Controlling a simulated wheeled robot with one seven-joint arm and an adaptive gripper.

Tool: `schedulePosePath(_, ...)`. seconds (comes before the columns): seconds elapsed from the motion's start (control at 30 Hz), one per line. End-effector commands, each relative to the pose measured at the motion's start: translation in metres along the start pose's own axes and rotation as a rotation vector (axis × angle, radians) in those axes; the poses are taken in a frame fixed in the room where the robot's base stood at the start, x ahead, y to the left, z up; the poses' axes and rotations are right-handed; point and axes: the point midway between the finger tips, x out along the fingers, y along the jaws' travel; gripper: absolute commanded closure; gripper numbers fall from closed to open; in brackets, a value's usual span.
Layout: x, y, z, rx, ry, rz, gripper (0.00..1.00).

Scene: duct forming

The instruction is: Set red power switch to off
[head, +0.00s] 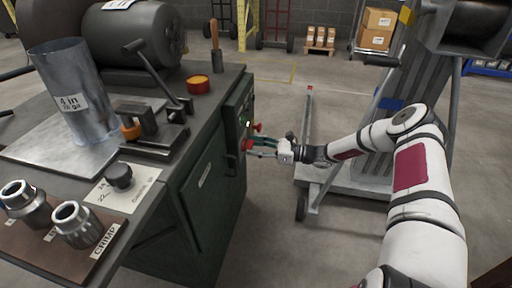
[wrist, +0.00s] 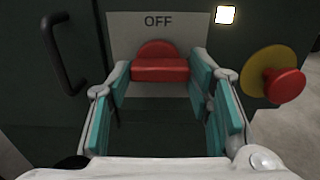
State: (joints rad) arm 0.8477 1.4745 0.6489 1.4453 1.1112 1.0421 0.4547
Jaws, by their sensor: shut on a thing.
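In the head view my gripper (head: 262,148) reaches the cabinet's right face and is shut on the switch (head: 248,144).
A red emergency button on a yellow base (wrist: 283,84) is close on the right, with a lit indicator (wrist: 225,14) above it. A dark door handle (wrist: 64,55) is on the left. A grey wheeled lift (head: 345,178) stands behind my arm.

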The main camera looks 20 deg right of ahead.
Motion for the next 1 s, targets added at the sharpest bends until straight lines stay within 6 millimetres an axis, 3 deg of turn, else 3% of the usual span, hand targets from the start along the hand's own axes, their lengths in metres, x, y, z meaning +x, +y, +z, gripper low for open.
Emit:
schedulePosePath(0.37, -0.0001, 0.0, -0.0002, -0.123, 0.001, 0.0, 0.81)
schedulePosePath(1.0, -0.0003, 0.0005, 0.0005, -0.705, 0.001, -0.001, 0.81)
